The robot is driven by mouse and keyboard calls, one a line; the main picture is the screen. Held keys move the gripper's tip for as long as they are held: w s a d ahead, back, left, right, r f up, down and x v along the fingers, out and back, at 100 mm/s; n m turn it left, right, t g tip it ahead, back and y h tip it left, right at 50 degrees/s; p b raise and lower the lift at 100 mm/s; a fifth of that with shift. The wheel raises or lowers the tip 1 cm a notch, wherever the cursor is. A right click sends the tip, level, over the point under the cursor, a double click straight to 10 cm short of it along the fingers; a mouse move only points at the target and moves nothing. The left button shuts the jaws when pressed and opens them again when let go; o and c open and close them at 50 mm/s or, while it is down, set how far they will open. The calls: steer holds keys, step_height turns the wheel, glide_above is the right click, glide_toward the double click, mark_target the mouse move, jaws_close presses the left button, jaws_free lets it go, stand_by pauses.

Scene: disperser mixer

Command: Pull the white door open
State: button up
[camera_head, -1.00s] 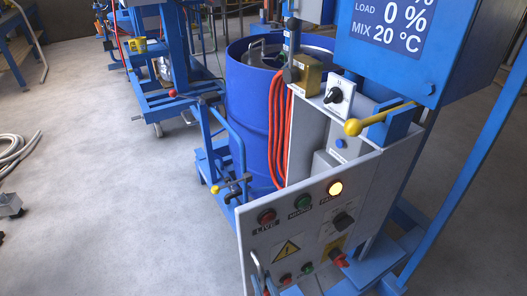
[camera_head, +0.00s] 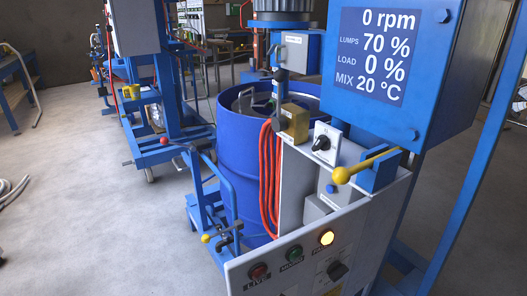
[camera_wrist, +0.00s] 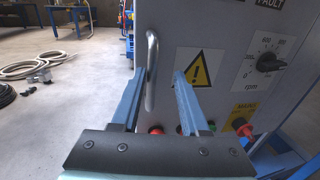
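The white door (camera_wrist: 221,54) is the light panel with a yellow warning triangle, a dial and a red knob; it looks shut in the wrist view. Its upper part (camera_head: 296,259), with lamps marked LIVE and MIXING, shows at the bottom of the head view. A curved metal handle (camera_wrist: 151,75) stands upright near the door's left edge. My gripper (camera_wrist: 157,76) is open, with its two blue fingers pointing at the door. The handle appears between the fingers, nearer the left one; I cannot tell whether either touches it. My gripper is outside the head view.
A blue drum (camera_head: 231,140) stands behind the panel, with orange cable (camera_head: 268,175) beside it. A yellow-knobbed lever (camera_head: 342,175) sticks out above the panel, below the blue display box (camera_head: 425,75). Hoses (camera_wrist: 35,66) lie on the floor at left. The floor at left is mostly clear.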

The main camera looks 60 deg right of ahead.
steer(key=shift+a, duration=0.1)
steer(key=v, duration=1.3)
steer(key=shift+w, duration=0.15)
steer(key=w+a+r+m, duration=0.2)
steer(key=w+r+m, duration=0.5)
steer(key=w+m, duration=0.35)
steer(key=w+a+r+m, duration=0.1)
steer(key=w+r+m, duration=0.5)
steer(key=w+m, duration=0.4)
steer(key=w+a+r+m+t+y, duration=0.25)
steer(key=w+r, duration=0.35)
steer(key=r, duration=0.3)
steer(key=s+a+r+m+t+y, duration=0.2)
steer(key=a+r+t+y, duration=0.15)
steer(key=r, duration=0.65)
steer(key=s+a+r+m+t+y, duration=0.2)
steer(key=a+r+t, duration=0.2)
steer(key=r, duration=0.7)
steer(key=s+a+r+m+t+y, duration=0.1)
steer(key=a+r+m+t+y, duration=0.15)
steer(key=r, duration=0.75)
step_height(320, 180, up, 24)
steer(key=p, duration=2.3)
steer(key=shift+s+a+n, duration=0.15)
steer(key=shift+a+n, duration=0.3)
